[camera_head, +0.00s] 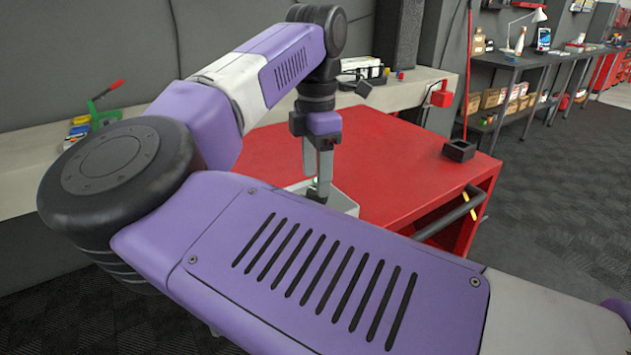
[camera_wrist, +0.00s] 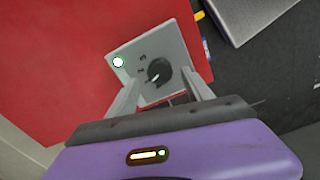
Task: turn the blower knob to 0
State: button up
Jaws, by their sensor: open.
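The blower knob (camera_wrist: 158,72) is a dark round knob on a grey control box (camera_wrist: 176,42). A pale pointer line on it points toward the lower left in the wrist view. Small dark marks sit beside it, too blurred to read surely.
The box stands on a red cart (camera_head: 400,150) with a dark handle (camera_head: 452,217). A small black square holder (camera_head: 459,150) sits on the cart's right. A pale ledge (camera_head: 420,85) runs behind. My arm covers much of the foreground. Open dark floor lies to the right.

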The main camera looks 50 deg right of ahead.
aim_at(311, 193)
jog(key=shift+f, duration=1.55)
jog(key=shift+c, duration=0.2)
grip_shut()
jog(key=n, duration=0.4)
jog(key=shift+b, duration=0.4)
jog(key=shift+n+b, duration=0.3)
jog(key=shift+n, duration=1.7)
